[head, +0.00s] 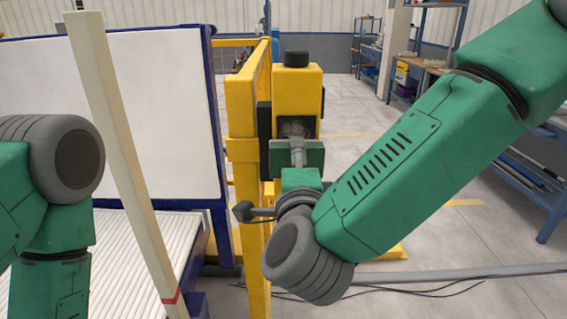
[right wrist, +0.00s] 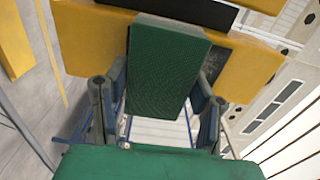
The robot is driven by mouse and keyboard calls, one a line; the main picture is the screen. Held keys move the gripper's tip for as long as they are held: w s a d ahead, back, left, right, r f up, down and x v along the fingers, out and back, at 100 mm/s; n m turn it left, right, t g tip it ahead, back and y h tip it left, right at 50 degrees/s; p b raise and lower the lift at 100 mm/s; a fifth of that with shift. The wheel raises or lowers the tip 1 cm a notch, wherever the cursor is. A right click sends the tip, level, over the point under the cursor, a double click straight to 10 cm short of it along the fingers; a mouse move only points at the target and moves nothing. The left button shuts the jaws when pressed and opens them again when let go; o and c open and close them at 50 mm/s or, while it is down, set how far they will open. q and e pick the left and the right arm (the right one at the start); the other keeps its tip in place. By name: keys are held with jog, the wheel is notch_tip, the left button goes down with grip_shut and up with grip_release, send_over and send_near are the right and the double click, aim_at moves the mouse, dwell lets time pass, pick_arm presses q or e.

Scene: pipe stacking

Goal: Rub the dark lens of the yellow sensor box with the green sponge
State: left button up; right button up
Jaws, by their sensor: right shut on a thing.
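The yellow sensor box (head: 297,82) stands upright behind the yellow frame in the head view, with a black cap on top. It also fills the top of the right wrist view (right wrist: 85,42). My right gripper (head: 297,152) is in front of the box, shut on the green sponge (right wrist: 165,65). The sponge points at the box's front and covers much of it. A dark patch, apparently the lens (right wrist: 216,62), shows beside the sponge. I cannot tell whether sponge and lens touch. My left gripper is out of view; only its arm shows at the left.
A yellow post (head: 243,150) stands just left of the box. A pale pole (head: 120,160) leans at the left before a white panel (head: 160,100) with a blue frame. Blue shelving (head: 530,180) stands at the right. Cables lie on the floor.

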aim_at(276, 156)
jog(key=shift+d, duration=1.8)
jog(key=shift+d+r, duration=0.2)
jog(key=shift+r, duration=0.15)
jog(key=shift+r+p, duration=0.5)
jog(key=shift+a+f, duration=0.1)
jog(key=shift+a, duration=3.65)
jog(key=shift+r+p, duration=0.3)
jog(key=shift+r, duration=0.6)
jog(key=shift+d, duration=3.05)
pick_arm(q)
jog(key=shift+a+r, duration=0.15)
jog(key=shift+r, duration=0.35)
pick_arm(e)
jog(key=shift+d+f, duration=0.1)
jog(key=shift+d, duration=0.5)
